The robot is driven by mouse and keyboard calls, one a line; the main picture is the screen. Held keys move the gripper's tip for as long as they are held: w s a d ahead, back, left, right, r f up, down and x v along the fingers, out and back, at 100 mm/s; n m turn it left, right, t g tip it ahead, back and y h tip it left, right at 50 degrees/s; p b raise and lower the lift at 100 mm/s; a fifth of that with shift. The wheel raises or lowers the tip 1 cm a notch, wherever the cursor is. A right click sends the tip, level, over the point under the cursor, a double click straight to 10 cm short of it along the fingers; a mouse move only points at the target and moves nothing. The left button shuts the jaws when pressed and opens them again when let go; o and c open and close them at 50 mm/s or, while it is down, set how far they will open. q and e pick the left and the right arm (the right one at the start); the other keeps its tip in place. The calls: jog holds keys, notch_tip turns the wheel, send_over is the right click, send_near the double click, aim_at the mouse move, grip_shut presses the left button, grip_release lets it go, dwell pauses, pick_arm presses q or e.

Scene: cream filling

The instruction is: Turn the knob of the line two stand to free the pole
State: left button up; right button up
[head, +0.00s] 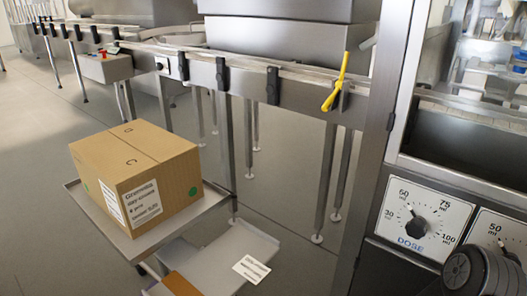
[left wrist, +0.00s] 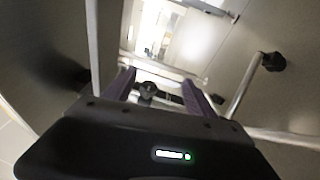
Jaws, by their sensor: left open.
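My left gripper (left wrist: 160,92) shows in the left wrist view, its two purple-grey fingers spread apart. A dark round knob (left wrist: 147,89) shows between the fingers, beyond the palm. I cannot tell whether either finger touches it. A second black knob (left wrist: 273,62) stands to the right, at the upper end of a thin pale pole (left wrist: 245,88). Which of these belongs to the line two stand cannot be told from the pictures. Neither gripper can be made out in the head view, and my right gripper is not in view.
A cardboard box (head: 140,170) stands on a metal cart tray (head: 95,207) at the left. A conveyor (head: 190,65) with a yellow handle (head: 337,85) runs behind. A dose dial panel (head: 421,217) is at the right. Floor shows at the far left.

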pick_arm(q)
jog(key=s+d+f+m+g+h, duration=0.1)
jog(key=d+m+g+h, duration=0.15)
jog(key=d, duration=0.75)
jog(key=d+f+m+g+h, duration=0.2)
jog(key=d+g+h, duration=0.15)
jog(key=d, duration=0.55)
jog(key=s+d+f+m+g, duration=0.3)
jog(key=s+d+g, duration=0.35)
jog(key=d, duration=0.55)
jog(key=s+d+f+m+g+y, duration=0.1)
jog(key=s+f+m+g+y, duration=0.15)
jog(key=s, duration=0.55)
jog(key=s+d+f+m+g+y, duration=0.1)
jog(key=s+f+g+y, duration=0.2)
jog(key=s, duration=0.4)
jog(key=s+a+r+m+t+y, duration=0.1)
jog(key=s+a+m+y, duration=0.1)
jog(key=a+y, duration=0.25)
notch_tip(320, 180, up, 29)
jog(key=s+d+h+p, duration=0.1)
jog(key=p, duration=2.7)
jog(key=shift+s+d, duration=0.15)
jog(key=shift+s, duration=0.2)
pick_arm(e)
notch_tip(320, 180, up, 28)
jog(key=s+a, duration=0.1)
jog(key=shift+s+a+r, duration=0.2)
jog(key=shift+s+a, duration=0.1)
